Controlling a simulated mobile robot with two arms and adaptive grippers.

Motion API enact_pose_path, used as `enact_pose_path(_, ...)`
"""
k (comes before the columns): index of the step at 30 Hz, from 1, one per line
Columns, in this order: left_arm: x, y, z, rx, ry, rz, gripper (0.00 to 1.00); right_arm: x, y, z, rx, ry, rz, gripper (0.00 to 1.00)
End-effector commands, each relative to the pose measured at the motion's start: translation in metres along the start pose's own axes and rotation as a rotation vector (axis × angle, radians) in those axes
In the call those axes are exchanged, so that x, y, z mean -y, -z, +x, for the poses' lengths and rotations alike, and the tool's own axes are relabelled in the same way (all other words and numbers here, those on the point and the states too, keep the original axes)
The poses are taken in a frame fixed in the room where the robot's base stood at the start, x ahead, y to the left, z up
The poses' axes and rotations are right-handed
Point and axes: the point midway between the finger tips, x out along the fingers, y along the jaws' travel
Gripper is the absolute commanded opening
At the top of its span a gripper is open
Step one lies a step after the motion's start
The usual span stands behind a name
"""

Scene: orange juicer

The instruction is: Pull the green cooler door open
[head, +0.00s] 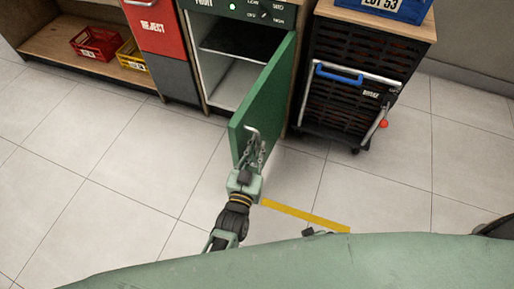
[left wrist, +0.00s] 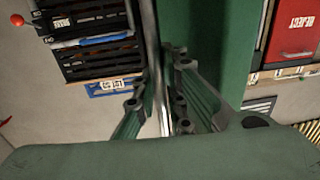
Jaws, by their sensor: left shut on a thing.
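The green cooler door (head: 265,97) stands swung open in the head view, jutting out from the cooler (head: 222,82) with its pale inside and a dark shelf in sight. My left gripper (head: 254,148) is at the lower outer end of the door, shut on the metal door handle (head: 251,131). In the left wrist view the handle bar (left wrist: 160,105) runs between the fingers, and the green door (left wrist: 216,55) is just to the right of it. My right gripper is not in view.
A dark wheeled crate cart (head: 345,85) with a blue handle stands right of the door. A red REJECT bin (head: 160,40) is left of the cooler. Red (head: 95,43) and yellow (head: 131,55) crates sit on a low shelf. The tiled floor at left is clear.

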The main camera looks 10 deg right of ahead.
Motion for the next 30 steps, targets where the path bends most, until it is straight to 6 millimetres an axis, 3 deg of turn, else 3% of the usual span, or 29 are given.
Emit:
enact_pose_path(2, 0.000, 0.000, 0.000, 0.000, 0.000, -0.004, 0.00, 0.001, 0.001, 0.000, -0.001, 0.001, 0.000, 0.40)
enact_pose_path(3, 0.000, 0.000, 0.000, 0.000, 0.000, -0.004, 0.13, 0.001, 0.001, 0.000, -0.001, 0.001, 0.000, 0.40)
enact_pose_path(5, 0.000, 0.000, 0.000, 0.000, 0.000, -0.003, 0.18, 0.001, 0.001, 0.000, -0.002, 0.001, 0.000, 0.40)
enact_pose_path(17, 0.000, -0.001, -0.007, 0.000, 0.000, -0.002, 0.18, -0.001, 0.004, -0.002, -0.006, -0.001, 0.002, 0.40)
enact_pose_path(30, 0.000, -0.001, -0.093, 0.003, -0.001, -0.003, 0.18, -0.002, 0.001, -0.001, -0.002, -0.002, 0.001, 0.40)
